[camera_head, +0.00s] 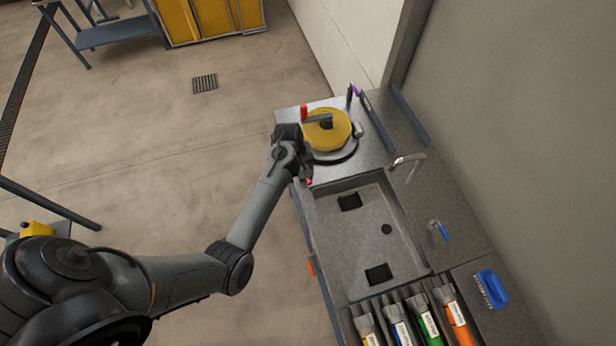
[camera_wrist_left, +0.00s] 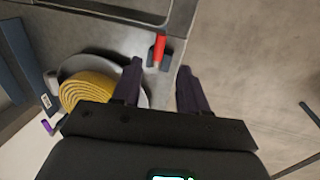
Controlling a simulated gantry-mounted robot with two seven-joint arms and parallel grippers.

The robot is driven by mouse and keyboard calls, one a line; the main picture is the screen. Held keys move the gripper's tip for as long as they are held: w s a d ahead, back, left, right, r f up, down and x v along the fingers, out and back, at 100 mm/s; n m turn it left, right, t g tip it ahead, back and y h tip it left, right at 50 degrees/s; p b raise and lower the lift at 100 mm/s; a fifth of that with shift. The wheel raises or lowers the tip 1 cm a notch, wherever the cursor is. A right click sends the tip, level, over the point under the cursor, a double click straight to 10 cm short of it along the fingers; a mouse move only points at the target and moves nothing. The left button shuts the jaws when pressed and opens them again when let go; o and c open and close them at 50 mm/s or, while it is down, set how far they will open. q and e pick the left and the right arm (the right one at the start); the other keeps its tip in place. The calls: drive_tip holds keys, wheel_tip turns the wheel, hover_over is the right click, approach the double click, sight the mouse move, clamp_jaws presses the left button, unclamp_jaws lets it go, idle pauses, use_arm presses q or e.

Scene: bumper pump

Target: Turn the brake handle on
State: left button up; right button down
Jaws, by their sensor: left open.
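A small red handle (camera_head: 309,181) stands on the counter's left edge, between the yellow reel and the sink; I take it as the brake handle. In the left wrist view the red handle (camera_wrist_left: 159,48) rises from a dark base, just beyond and between the fingertips. My left gripper (camera_wrist_left: 160,67) is open and empty, its fingers apart and not visibly touching the handle. In the head view the left gripper (camera_head: 305,172) is over the counter's edge beside the reel, partly covering the handle's surroundings. My right gripper is not in view.
The yellow reel (camera_head: 326,136) has a grey crank with a red knob (camera_head: 304,112). The sink (camera_head: 365,240) lies in front of it, with a faucet (camera_head: 405,160) at right. Several labelled tubes (camera_head: 427,320) and a blue brush (camera_head: 492,289) are nearer.

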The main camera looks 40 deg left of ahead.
use_arm(q)
drive_tip(key=f, duration=0.2)
drive_tip(key=w+f, duration=0.1)
drive_tip(key=f, duration=0.2)
drive_tip(key=d+f, duration=0.1)
drive_tip(key=f, duration=0.1)
drive_tip(key=shift+w+f, duration=0.15)
drive_tip(key=shift+f, duration=0.1)
clamp_jaws()
